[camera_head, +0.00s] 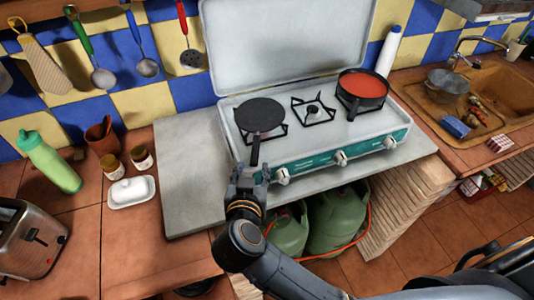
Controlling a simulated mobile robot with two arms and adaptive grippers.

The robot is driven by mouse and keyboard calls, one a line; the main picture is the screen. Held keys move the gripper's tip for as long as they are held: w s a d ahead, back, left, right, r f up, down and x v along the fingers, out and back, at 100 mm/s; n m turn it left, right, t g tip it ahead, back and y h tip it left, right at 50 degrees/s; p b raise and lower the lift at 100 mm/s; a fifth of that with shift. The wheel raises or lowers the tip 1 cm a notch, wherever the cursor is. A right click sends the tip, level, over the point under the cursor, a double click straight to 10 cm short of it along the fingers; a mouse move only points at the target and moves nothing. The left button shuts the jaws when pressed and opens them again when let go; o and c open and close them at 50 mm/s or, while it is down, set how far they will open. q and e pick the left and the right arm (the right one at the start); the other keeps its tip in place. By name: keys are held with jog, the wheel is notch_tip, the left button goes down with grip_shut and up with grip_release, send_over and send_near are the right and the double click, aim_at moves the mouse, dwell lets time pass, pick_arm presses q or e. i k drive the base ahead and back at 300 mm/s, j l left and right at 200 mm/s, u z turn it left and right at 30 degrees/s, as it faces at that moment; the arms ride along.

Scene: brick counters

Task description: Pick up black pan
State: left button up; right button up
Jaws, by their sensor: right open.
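The black pan (261,115) is flat and round and sits on the left burner of the stove. Its handle (255,150) points toward me, over the stove's front edge. My right gripper (250,176) is open at the front of the stove, just below the end of the handle. I cannot tell whether its fingers touch the handle. My left gripper is not in view.
The white stove (310,152) has its lid up and a pan with red contents (362,87) on the right burner. A sink (480,90) is right.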

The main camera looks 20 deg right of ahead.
aim_at(360, 88)
jog(key=z, duration=1.25)
